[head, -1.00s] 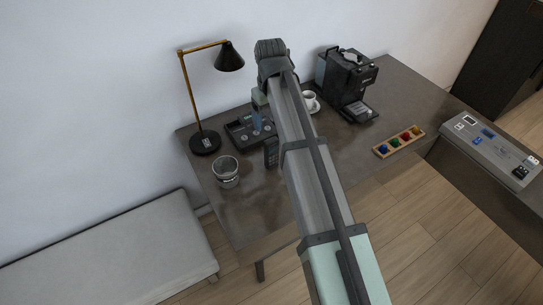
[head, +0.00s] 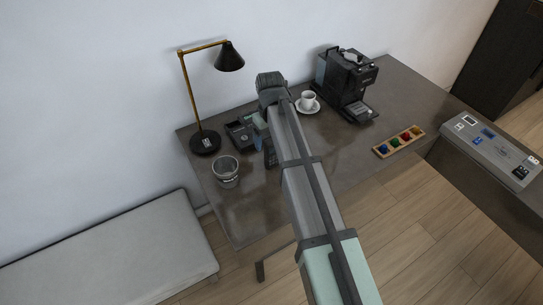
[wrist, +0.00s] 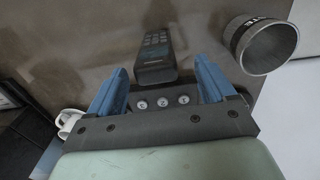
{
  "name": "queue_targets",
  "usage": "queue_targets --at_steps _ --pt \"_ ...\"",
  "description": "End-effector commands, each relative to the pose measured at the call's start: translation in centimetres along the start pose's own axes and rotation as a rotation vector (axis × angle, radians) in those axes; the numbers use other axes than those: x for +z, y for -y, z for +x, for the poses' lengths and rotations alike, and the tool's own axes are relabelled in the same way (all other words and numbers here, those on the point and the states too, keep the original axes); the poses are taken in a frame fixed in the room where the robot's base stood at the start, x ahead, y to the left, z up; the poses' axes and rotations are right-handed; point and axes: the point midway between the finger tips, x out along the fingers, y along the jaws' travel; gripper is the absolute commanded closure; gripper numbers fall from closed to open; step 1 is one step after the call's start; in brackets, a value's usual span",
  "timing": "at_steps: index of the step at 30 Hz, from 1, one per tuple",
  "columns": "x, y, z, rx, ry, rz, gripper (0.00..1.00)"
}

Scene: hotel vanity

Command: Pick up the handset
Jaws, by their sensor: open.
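The handset (wrist: 154,72) is dark, with a keypad and small screen. In the wrist view it lies ahead of my gripper (wrist: 160,75), in the gap between the two blue fingers, which are apart and do not visibly touch it. The phone base (wrist: 163,101), with round buttons, shows between the fingers nearer the palm. In the head view the handset (head: 270,158) is partly hidden by my arm, and the phone base (head: 240,133) sits left of it on the desk. One blue finger of my gripper (head: 259,143) shows beside the handset; the other is hidden.
A black lamp (head: 204,142) stands behind. A cup on a saucer (head: 308,103), coffee machine (head: 347,83) and wooden tray (head: 399,141) are to the right.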

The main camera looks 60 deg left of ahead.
Motion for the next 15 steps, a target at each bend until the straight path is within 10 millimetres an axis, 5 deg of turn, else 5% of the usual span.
queue_targets --at_steps 9,15 --pt "-0.1 -0.5 3.8 0.000 0.001 0.000 0.17" --pt "-0.1 -0.5 4.1 0.000 0.000 0.000 0.17"
